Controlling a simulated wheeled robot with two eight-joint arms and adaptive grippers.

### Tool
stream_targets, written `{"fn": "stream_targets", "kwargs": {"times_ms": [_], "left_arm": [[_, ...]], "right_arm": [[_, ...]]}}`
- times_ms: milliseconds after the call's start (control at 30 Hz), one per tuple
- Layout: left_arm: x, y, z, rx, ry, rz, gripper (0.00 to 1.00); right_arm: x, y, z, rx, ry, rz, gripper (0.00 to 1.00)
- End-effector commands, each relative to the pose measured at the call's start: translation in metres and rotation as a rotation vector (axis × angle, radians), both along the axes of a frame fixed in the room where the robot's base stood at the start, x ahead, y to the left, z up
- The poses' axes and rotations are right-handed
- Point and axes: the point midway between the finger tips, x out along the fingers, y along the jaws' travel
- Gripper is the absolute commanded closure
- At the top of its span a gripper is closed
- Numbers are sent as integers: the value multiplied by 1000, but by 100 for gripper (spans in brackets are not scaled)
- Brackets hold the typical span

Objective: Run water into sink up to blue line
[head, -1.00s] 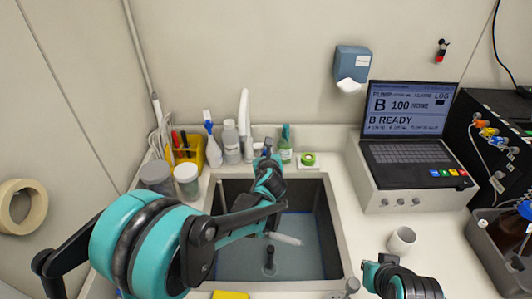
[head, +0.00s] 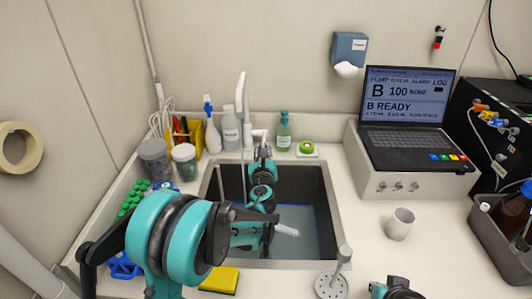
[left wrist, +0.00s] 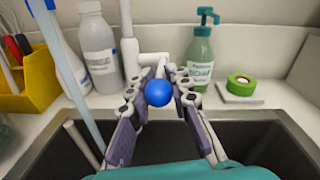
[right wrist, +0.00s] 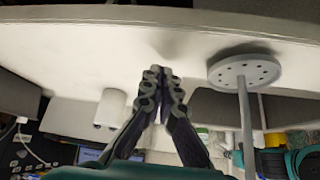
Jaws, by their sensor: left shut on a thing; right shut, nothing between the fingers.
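The sink (head: 333,215) has a thin blue line (head: 293,204) on its inner wall and grey-blue water (head: 300,247) low inside. The white faucet (head: 242,95) stands behind it. A pale strip (left wrist: 68,85) that looks like running water descends at left in the left wrist view; a thin grey strip (head: 243,170) shows below the faucet in the head view. My left gripper (head: 262,153) is at the faucet base, its fingers closed around a blue ball-shaped knob (left wrist: 158,93). My right gripper (right wrist: 163,75) is shut and empty near the sink's front right.
Bottles (head: 231,130), a green soap dispenser (head: 284,132) and green tape (head: 307,147) line the back. A yellow sponge (head: 220,280) and a perforated disc on a rod (head: 331,285) lie in front.

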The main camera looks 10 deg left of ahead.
Motion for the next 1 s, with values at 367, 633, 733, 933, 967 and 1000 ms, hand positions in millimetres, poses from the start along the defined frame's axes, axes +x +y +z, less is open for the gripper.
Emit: {"fn": "stream_targets", "kwargs": {"times_ms": [367, 633, 733, 933, 967, 1000], "left_arm": [[-2, 0, -3, 3, -24, 0, 100], [-1, 0, -3, 2, -23, -1, 68], [-1, 0, -3, 3, -22, -1, 68], [-12, -4, -3, 3, -23, -3, 68], [-17, -5, -3, 3, -23, -3, 68], [-23, -6, -3, 3, -23, -3, 68]], "right_arm": [[0, 0, -6, 0, 0, 0, 100], [0, 0, -6, 0, 0, 0, 100], [0, 0, -6, 0, 0, 0, 100], [0, 0, -6, 0, 0, 0, 100], [0, 0, -6, 0, 0, 0, 100], [0, 0, -6, 0, 0, 0, 100]]}}
